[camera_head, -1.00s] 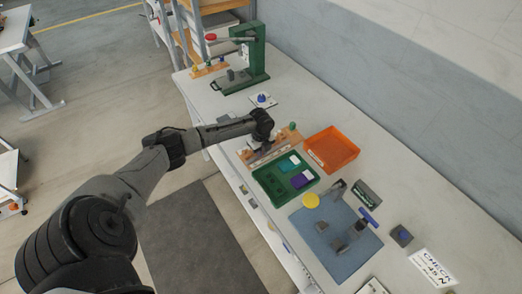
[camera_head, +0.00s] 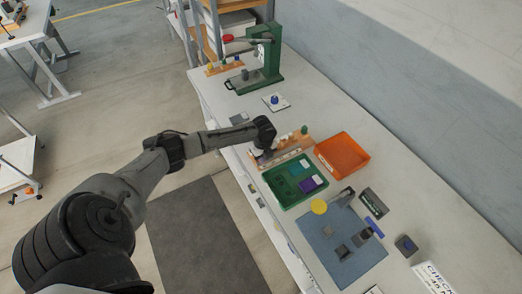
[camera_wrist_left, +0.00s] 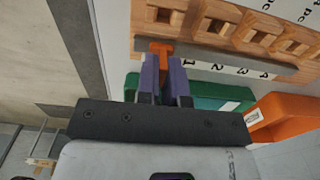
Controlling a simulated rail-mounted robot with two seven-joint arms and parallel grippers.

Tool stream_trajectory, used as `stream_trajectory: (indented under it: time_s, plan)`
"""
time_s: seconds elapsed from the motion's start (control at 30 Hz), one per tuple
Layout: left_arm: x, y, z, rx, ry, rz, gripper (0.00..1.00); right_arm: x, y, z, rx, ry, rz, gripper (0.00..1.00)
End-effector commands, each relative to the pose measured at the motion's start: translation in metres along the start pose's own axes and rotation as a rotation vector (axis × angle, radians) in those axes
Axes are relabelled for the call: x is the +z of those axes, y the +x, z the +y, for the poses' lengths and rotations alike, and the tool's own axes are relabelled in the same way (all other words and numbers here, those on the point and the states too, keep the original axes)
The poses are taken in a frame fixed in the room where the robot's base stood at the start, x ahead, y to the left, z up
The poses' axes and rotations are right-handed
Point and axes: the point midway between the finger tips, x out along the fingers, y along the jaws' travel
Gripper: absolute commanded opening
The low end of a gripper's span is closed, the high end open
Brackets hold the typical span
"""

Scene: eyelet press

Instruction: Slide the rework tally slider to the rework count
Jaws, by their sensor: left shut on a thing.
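The rework tally slider is an orange tab (camera_wrist_left: 161,46) on a grey rail (camera_wrist_left: 225,59) along the edge of a wooden rack (camera_wrist_left: 235,28) in the left wrist view. The numbers 1 to 4 are printed beside the rail, and the tab stands to the left of the 1. My left gripper (camera_wrist_left: 164,62), with purple fingers, is shut on the tab. In the head view my left gripper (camera_head: 262,152) is at the near left end of the rack (camera_head: 298,142); the tab is hidden there. My right gripper is not in view.
A green tray (camera_head: 274,187) with purple and teal pieces lies just in front of the rack. An orange bin (camera_head: 342,156) stands to the right of it. A blue mat (camera_head: 343,262) with grey blocks lies further along. A green press (camera_head: 268,60) stands at the far end.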

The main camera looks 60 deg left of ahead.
Motion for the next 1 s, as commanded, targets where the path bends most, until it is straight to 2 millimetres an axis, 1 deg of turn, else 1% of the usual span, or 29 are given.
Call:
stream_trajectory:
  time_s: [0.13,0.17,0.2,0.4,0.43,0.67,0.77,0.87,1.0]
  plan:
    - [0.001,-0.002,0.000,0.002,-0.002,0.001,0.00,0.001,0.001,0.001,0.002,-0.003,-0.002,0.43]
    - [0.001,-0.002,0.000,0.002,-0.002,0.001,0.10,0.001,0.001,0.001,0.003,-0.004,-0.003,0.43]
    - [0.002,-0.002,0.000,0.002,-0.002,0.001,0.14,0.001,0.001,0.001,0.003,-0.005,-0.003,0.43]
    - [0.002,-0.002,0.000,0.001,-0.002,0.000,0.33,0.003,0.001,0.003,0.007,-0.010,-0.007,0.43]
    - [0.002,-0.002,0.000,0.001,-0.002,0.000,0.34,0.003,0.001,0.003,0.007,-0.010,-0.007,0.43]
    - [0.002,-0.003,0.000,0.000,-0.002,0.000,0.34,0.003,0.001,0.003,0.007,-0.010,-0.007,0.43]
    - [0.002,-0.009,-0.001,-0.001,-0.003,-0.001,0.34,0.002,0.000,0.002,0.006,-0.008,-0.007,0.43]
    - [0.002,-0.022,-0.001,-0.003,-0.001,-0.001,0.34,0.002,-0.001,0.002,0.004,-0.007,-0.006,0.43]
    - [0.002,-0.050,-0.001,-0.003,-0.001,-0.001,0.34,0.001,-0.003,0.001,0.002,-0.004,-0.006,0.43]
